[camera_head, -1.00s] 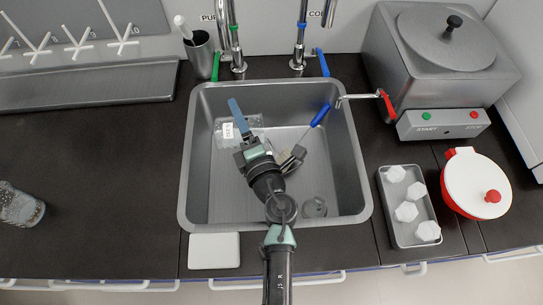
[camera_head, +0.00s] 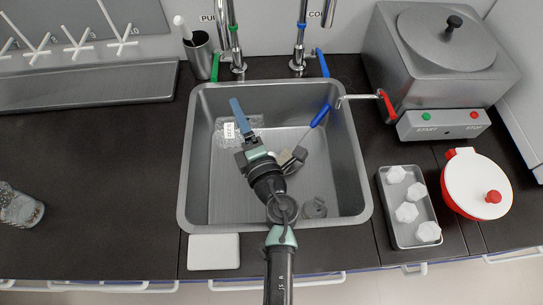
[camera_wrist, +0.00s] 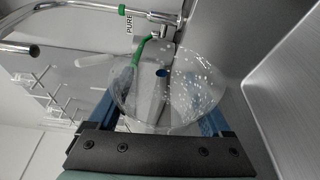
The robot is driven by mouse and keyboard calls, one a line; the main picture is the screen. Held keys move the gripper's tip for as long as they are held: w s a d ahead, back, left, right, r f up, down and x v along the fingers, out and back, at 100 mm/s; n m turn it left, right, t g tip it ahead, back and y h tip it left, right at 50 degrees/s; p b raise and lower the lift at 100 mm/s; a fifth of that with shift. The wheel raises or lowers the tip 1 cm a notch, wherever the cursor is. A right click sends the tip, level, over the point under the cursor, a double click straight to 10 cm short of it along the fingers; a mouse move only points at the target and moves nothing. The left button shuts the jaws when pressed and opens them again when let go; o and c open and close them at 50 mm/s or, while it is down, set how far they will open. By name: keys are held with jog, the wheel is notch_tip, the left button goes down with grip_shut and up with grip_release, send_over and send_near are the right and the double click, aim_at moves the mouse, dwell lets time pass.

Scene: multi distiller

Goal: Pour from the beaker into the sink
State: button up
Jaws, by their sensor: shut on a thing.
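My gripper (camera_head: 239,120) is over the left part of the steel sink (camera_head: 225,203) in the head view. It is shut on a clear glass beaker (camera_head: 225,131) with a small white label. The wrist view shows the beaker (camera_wrist: 165,88) between the two blue fingers, with white specks on the glass. The taps and the PURE lettering look turned sideways in that view, so the wrist is rolled and the beaker appears tilted well over. I cannot tell whether liquid is in it, and no stream shows.
Two taps (camera_head: 234,50) stand behind the sink. A blue-handled tool (camera_head: 321,115) shows in its right half. A glass vessel (camera_head: 20,207) stands far left. A steel bath (camera_head: 440,70), a tray of white pieces (camera_head: 392,230) and a red-white pot (camera_head: 477,187) are right.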

aim_at(230, 130)
jog(key=a+f+n, duration=0.2)
jog(key=shift+a+f+g+h, duration=0.25)
jog(key=shift+f+g+h, duration=0.05)
jog(key=shift+f+g, duration=0.1)
jog(key=a+f+n+g+h+p, duration=0.2)
jog(key=a+f+n+h+p, duration=0.15)
jog(key=n+p, duration=0.55)
notch_tip(230, 130, up, 8)
jog(key=a+n+h+p, duration=0.1)
jog(key=h+p, duration=0.1)
jog(key=p, duration=1)
jog(key=shift+w+a+r+n, duration=0.15)
jog(key=shift+w+a+n, duration=0.1)
jog(key=shift+n, duration=0.05)
jog(key=shift+h, duration=0.25)
